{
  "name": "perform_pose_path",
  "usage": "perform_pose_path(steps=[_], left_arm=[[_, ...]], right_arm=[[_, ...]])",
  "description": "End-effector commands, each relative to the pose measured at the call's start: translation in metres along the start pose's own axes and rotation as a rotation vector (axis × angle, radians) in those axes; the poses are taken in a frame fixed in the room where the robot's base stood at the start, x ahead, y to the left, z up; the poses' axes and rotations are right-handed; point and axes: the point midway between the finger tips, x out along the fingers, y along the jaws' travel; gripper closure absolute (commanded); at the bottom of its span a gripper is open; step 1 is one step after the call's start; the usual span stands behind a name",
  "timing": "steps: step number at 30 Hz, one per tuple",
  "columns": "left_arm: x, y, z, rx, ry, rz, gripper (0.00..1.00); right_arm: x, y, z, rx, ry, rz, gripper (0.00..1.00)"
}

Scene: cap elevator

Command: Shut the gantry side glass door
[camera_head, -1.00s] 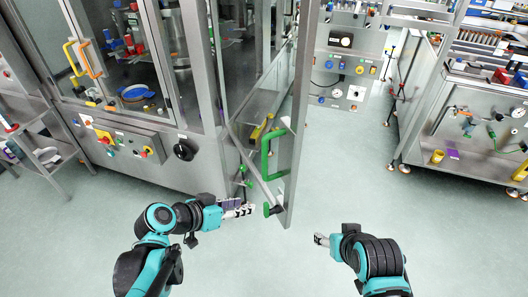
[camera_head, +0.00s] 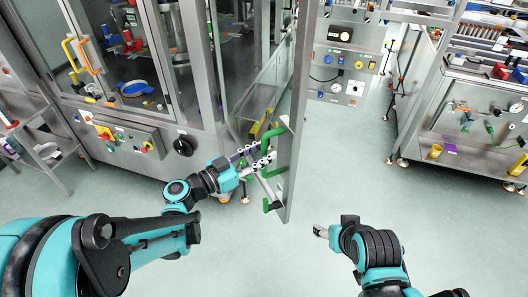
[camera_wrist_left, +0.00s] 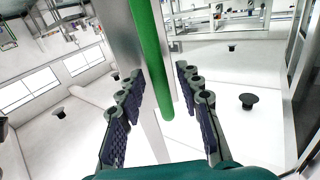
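The gantry side door (camera_head: 297,100) stands swung open, edge toward me, with a grey metal frame. Its green handle (camera_head: 277,132) is on the left face, partly hidden behind my left gripper (camera_head: 257,157). In the left wrist view, the green handle (camera_wrist_left: 151,50) runs down between the two spread fingers of my left gripper (camera_wrist_left: 160,80). A gap shows on both sides, so the fingers are open around it and not clamped. My right gripper (camera_head: 321,232) is low, right of the door and apart from it; its finger opening is too small to tell.
The gantry cabinet (camera_head: 150,130) with its glass front stands at the left. A control panel (camera_head: 342,65) is behind the door, and a workbench (camera_head: 460,150) stands at the right. The floor (camera_head: 340,190) between door and workbench is clear.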

Motion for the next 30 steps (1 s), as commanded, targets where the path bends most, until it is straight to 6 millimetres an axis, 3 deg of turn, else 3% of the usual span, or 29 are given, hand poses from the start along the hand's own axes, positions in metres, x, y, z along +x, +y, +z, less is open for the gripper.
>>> perform_pose_path(steps=[11, 15, 25, 30], left_arm=[[0.009, 0.000, 0.000, 0.000, -0.001, 0.000, 0.65], [0.009, 0.000, 0.000, -0.001, -0.001, 0.000, 0.99], [0.014, 0.001, 0.000, -0.001, -0.001, 0.002, 1.00], [0.035, 0.006, 0.000, -0.001, 0.000, 0.012, 1.00]], right_arm=[[0.001, 0.000, 0.000, 0.000, 0.000, 0.000, 0.39], [0.001, 0.000, 0.000, 0.000, 0.000, 0.000, 0.39], [0.001, 0.000, 0.001, 0.000, 0.000, 0.000, 0.39], [0.003, 0.000, 0.002, 0.000, 0.000, 0.000, 0.39]])
